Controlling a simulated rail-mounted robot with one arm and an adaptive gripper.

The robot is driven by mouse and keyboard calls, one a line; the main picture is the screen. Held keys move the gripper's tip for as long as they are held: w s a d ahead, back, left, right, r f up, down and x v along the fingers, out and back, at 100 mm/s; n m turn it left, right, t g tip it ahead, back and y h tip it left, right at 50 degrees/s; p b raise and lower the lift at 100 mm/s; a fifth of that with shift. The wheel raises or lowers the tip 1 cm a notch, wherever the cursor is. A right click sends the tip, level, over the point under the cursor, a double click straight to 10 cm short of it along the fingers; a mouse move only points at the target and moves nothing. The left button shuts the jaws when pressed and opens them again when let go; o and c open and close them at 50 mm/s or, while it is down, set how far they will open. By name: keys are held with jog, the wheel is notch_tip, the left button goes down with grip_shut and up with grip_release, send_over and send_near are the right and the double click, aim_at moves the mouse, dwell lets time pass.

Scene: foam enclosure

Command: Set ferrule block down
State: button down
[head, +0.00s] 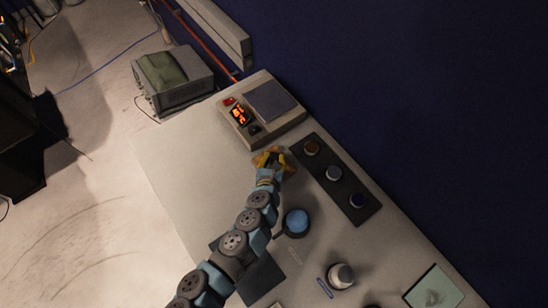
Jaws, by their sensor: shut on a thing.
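My gripper (271,159) is over the bench, between the device with the orange display and the black strip. It is shut on a small yellowish thing, which seems to be the ferrule block. The fingers and the block are small and blend together here, so the block's shape is mostly hidden. I cannot tell whether the block touches the bench top (185,160).
A device with an orange display (272,101) stands just behind my gripper. A black strip (358,199) with several round pieces lies to the right. A blue round-topped item (297,222) stands nearer. The bench is clear left of my gripper. A grey box (174,77) stands further back.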

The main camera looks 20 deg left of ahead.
jog(key=shift+f, duration=0.15)
jog(key=shift+f, duration=0.1)
jog(key=c, duration=1)
grip_release()
jog(key=shift+r, duration=0.2)
jog(key=shift+r, duration=0.1)
jog(key=shift+p+v, duration=0.3)
jog(key=shift+v, duration=5.65)
jog(key=shift+d, duration=0.1)
